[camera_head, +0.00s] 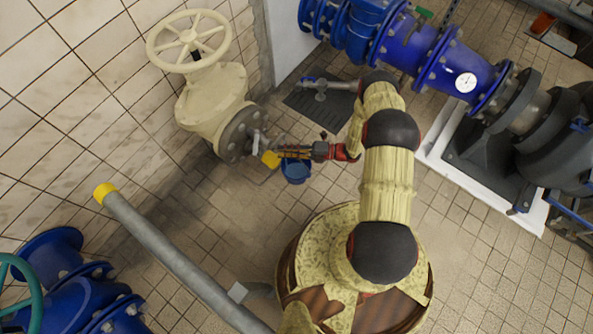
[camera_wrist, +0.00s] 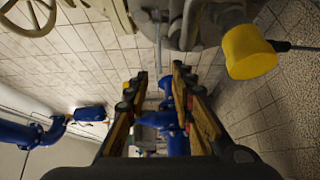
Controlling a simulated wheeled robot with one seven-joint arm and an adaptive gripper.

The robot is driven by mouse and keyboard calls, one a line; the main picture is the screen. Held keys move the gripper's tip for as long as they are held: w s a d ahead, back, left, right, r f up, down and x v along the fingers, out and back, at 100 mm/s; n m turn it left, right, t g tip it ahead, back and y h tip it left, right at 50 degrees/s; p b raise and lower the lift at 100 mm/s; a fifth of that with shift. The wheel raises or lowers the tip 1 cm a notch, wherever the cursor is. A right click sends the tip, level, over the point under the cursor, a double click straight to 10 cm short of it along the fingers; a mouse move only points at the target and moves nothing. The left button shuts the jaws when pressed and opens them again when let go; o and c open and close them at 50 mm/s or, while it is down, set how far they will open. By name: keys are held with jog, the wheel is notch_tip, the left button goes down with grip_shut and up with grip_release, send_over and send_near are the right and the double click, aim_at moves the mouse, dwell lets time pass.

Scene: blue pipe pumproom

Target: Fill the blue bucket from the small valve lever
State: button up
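The blue bucket (camera_head: 296,172) stands on the floor in the head view, partly covered by my gripper, which is above it. My gripper (camera_head: 281,152) reaches left toward the flange of the cream valve. In the wrist view my gripper (camera_wrist: 160,72) has its two fingers apart, with a clear gap between them. A thin grey rod (camera_wrist: 158,42) shows beyond the fingertips, near the flange; I cannot tell if it is the small valve lever. A yellow cap (camera_head: 270,159) sits beside the fingertips; it also shows in the wrist view (camera_wrist: 248,52). The bucket's inside is too small to judge.
The cream valve (camera_head: 213,105) with its handwheel (camera_head: 189,41) stands by the tiled wall. A grey pipe with a yellow end (camera_head: 170,255) runs along the lower left. A small tap (camera_head: 322,88) is over a dark floor grate. Blue pump pipes (camera_head: 415,50) fill the upper right.

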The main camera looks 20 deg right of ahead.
aim_at(256, 142)
dwell(0.3)
jog(key=w+a+m+t+h, duration=0.1)
jog(key=w+a+t, duration=0.1)
jog(key=a, duration=0.2)
jog(key=w+a+m+t+h+p, duration=0.1)
jog(key=w+a+m+t, duration=0.1)
jog(key=a, duration=0.3)
jog(key=w+a+m+t+h+p, duration=0.1)
jog(key=w+a, duration=0.2)
jog(key=a, duration=0.2)
jog(key=shift+w+a+t+h, duration=0.2)
jog(key=shift+w+t+h, duration=0.1)
jog(key=shift+t, duration=0.1)
jog(key=shift+s, duration=0.1)
jog(key=shift+c, duration=0.7)
jog(key=c, duration=0.4)
grip_shut()
